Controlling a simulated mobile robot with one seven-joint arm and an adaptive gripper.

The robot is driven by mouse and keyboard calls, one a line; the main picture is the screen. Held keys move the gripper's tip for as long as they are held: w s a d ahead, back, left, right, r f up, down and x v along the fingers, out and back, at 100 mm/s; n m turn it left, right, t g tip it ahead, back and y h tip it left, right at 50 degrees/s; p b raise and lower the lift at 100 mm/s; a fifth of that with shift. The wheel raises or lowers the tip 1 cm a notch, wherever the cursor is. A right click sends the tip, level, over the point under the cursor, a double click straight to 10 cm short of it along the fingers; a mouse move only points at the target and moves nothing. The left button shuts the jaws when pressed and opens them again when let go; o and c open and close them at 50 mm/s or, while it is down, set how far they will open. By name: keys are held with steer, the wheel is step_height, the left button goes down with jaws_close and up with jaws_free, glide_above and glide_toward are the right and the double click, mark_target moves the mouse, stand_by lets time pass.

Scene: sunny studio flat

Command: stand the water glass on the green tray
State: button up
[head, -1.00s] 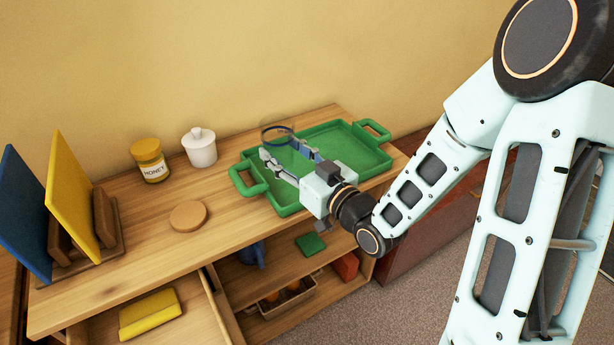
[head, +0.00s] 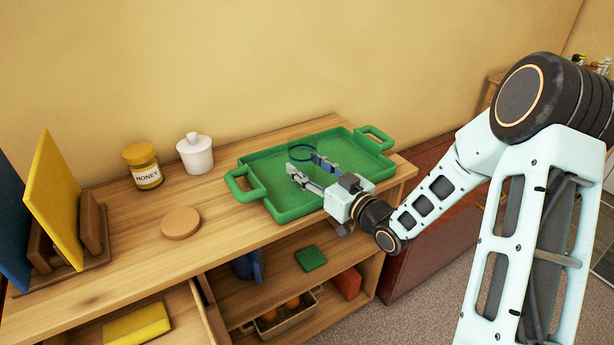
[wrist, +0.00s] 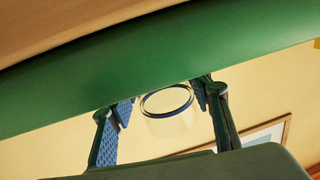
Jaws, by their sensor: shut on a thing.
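The clear water glass (head: 302,153) shows mainly as a blue-tinted rim over the inside of the green tray (head: 250,163), towards its back left. My gripper (head: 304,167) reaches over the tray from the front right and is shut on the glass. In the wrist view the glass (wrist: 168,112) sits between the two fingers of my gripper (wrist: 162,105), with the tray's green wall (wrist: 150,75) across the picture. The glass looks about upright. Its base is hard to make out, so I cannot tell if it touches the tray floor.
A honey jar (head: 143,166), a white lidded pot (head: 195,153) and a round wooden coaster (head: 181,223) stand left of the tray on the wooden cabinet top (head: 120,215). Yellow and blue boards stand in a rack (head: 92,226) at far left. The tray floor around the glass is clear.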

steer(key=shift+f, duration=0.65)
steer(key=shift+f, duration=0.15)
steer(key=o, duration=1.4)
steer(key=shift+r, duration=0.2)
steer(key=v, duration=1.2)
